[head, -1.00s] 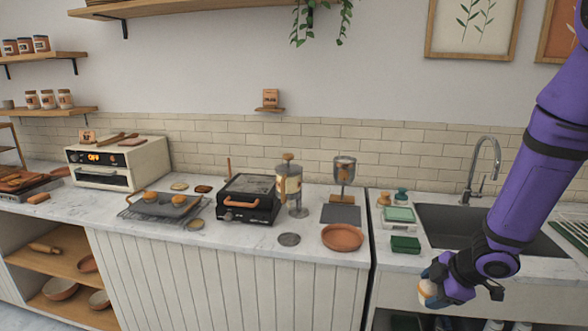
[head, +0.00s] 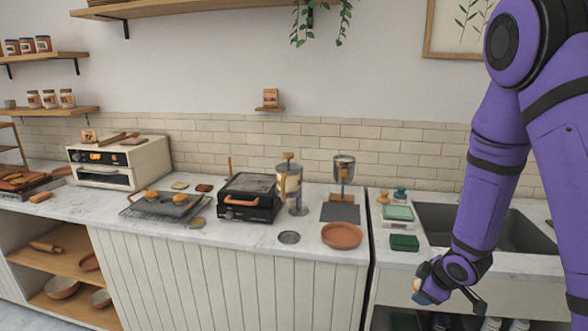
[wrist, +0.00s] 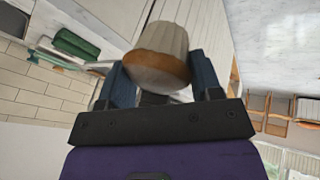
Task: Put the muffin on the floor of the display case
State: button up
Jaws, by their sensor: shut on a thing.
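The muffin, with a pale pleated wrapper and brown top, shows in the wrist view (wrist: 160,55). My gripper (wrist: 155,80) is shut on it, with a dark blue finger on either side. In the head view my gripper (head: 424,292) is low at the right, in front of the sink counter's front edge. The muffin shows there only as a small pale patch (head: 416,285), partly hidden by the fingers. I cannot make out a display case in these frames.
A green sponge (head: 404,243) and a scale (head: 398,213) lie left of the sink (head: 490,228). A terracotta dish (head: 341,236), a grill (head: 248,197) and a toaster oven (head: 118,160) stand on the counter. Open shelves (head: 72,265) are below left.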

jog(key=w+a+f+m+g+h, duration=0.1)
jog(key=w+f+m+h, duration=0.4)
jog(key=m, duration=0.7)
jog(key=shift+w+a+f+g+h, duration=0.45)
jog(key=shift+a+f, duration=0.25)
jog(key=shift+f, duration=0.2)
jog(key=shift+a, duration=0.1)
